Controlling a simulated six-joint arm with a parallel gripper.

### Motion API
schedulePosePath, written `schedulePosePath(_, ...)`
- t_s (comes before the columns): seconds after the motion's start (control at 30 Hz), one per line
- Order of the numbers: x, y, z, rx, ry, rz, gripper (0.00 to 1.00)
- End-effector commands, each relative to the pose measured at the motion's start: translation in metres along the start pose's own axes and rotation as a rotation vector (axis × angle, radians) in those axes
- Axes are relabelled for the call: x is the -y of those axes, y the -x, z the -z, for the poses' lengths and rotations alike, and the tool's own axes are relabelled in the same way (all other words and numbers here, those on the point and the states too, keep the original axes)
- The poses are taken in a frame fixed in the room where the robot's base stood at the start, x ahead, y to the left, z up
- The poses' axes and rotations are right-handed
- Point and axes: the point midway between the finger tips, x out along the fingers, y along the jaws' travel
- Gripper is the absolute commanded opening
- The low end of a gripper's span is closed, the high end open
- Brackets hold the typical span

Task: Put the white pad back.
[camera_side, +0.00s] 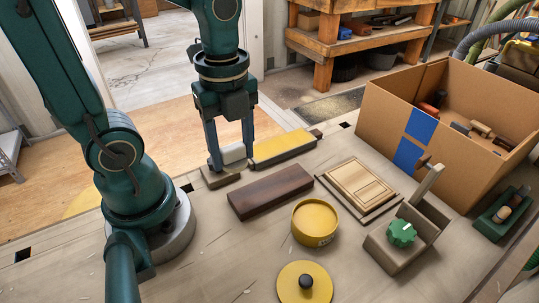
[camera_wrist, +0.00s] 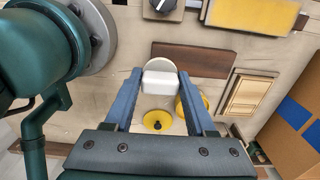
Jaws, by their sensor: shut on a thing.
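My gripper (camera_side: 232,159) is shut on the white pad (camera_side: 234,152), which sits between its two blue-grey fingers. In the side view the pad appears just above a small beige-grey block (camera_side: 217,178); whether they touch cannot be told there. In the wrist view the pad (camera_wrist: 160,85) shows between the fingertips, with a rounded pale part behind it. There the small block (camera_wrist: 160,13), with a dark knob on top, lies apart from the pad near the top edge. The pad's underside is hidden.
A yellow-topped block (camera_side: 284,147) and a dark brown block (camera_side: 270,190) lie close to my gripper. A yellow tin (camera_side: 315,224), its lid (camera_side: 304,284), a wooden panel (camera_side: 358,186) and a green-knobbed holder (camera_side: 390,250) stand nearby. A cardboard box (camera_side: 390,118) is at the right.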

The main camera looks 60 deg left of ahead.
Motion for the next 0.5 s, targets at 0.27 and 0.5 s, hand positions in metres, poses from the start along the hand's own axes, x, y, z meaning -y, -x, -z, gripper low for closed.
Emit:
schedulePosePath(0.27,-0.009,-0.024,0.039,0.001,-0.008,-0.005,0.04)
schedulePosePath(0.5,-0.015,-0.045,0.072,0.002,-0.007,-0.007,0.04)
